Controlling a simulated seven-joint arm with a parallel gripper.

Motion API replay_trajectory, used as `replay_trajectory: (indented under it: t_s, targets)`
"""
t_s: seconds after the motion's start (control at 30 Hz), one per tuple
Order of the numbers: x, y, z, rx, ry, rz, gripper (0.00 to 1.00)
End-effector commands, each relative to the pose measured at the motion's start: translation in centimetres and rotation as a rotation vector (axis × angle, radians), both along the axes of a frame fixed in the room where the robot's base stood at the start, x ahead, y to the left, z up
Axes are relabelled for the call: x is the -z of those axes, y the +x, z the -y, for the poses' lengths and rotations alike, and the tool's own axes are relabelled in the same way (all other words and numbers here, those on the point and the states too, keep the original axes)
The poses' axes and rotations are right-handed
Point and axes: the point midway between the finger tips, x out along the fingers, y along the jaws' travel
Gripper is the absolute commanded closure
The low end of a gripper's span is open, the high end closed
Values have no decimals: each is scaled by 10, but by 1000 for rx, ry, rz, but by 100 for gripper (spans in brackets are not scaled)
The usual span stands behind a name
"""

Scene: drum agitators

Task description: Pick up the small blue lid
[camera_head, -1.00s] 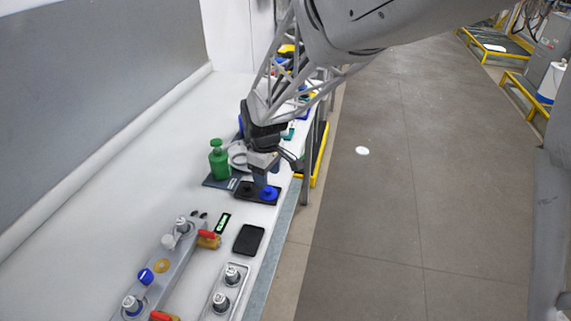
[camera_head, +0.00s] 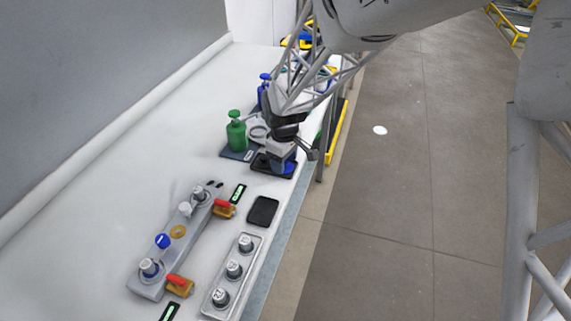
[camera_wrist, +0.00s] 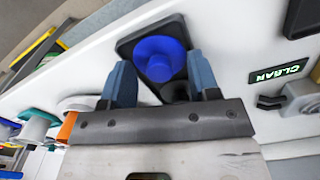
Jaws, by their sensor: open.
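The small blue lid (camera_wrist: 160,58) is round with a raised middle and sits in a black tray (camera_wrist: 126,48). In the head view the blue lid (camera_head: 287,169) is partly hidden by my gripper (camera_head: 282,160), which is over the tray. In the wrist view my gripper (camera_wrist: 162,78) is open, with one blue-grey finger to each side of the lid's near part. Nothing is held. A black round part (camera_wrist: 174,92) sits beside the lid, between the fingers. Whether the fingers touch the lid, I cannot tell.
A green bottle (camera_head: 236,132) stands left of the tray. A black pad (camera_head: 263,211), a "CLEAN" label (camera_wrist: 278,73), a grey manifold (camera_head: 150,283) with valves and a metal block (camera_head: 216,304) with several knobs lie nearer. The bench's left side is clear.

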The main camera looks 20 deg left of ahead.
Motion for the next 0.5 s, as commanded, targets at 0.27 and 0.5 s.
replay_trajectory:
  t_s: [0.27, 0.5]
  targets:
    - [0, 0, 0, 0, 0, 0, 44]
    - [0, 0, 0, 0, 0, 0, 80]
